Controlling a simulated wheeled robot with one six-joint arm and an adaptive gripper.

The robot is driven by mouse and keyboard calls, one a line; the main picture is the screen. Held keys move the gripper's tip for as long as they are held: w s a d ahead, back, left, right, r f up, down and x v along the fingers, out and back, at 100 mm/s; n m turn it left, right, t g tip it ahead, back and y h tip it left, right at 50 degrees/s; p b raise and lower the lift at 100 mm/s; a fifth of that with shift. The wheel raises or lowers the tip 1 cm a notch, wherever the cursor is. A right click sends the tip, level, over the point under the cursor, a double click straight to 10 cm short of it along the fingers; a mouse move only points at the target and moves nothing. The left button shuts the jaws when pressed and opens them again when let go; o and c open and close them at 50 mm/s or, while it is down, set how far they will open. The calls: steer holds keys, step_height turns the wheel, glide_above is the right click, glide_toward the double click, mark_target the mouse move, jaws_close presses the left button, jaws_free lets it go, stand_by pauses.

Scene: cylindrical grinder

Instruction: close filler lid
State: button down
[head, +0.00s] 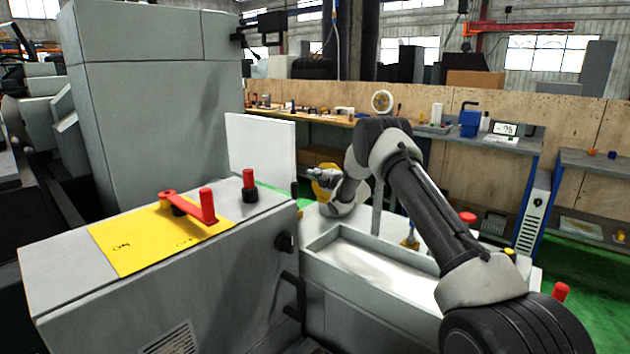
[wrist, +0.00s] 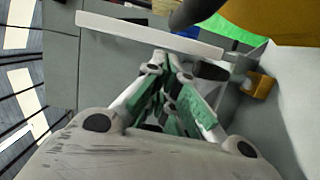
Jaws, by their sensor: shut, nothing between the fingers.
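A flat white panel (head: 262,150) stands upright behind the grey cabinet in the head view; it looks like the raised filler lid, but I cannot be sure. In the wrist view a pale slab (wrist: 150,35), seemingly the same panel, crosses the top nearly edge-on. My gripper (head: 316,173) is to the right of the panel in the head view. In the wrist view my gripper (wrist: 170,58) has its fingers together and empty, with the tips just below the slab. I cannot tell whether they touch it. The panel's hinge and the opening are hidden.
A grey cabinet (head: 190,290) with a yellow plate (head: 150,240), red lever (head: 190,205) and red knob (head: 249,182) stands at front left. A white-bottomed tray (head: 375,262) lies under my arm. A yellow round part (head: 325,180) is close behind my gripper. A workbench (head: 490,140) is behind.

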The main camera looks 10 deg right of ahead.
steer(key=a+v, duration=0.1)
steer(key=v, duration=0.9)
steer(key=w+a+m, duration=0.1)
steer(key=w+a, duration=0.1)
steer(key=w, duration=1.1)
steer(key=shift+f, duration=0.3)
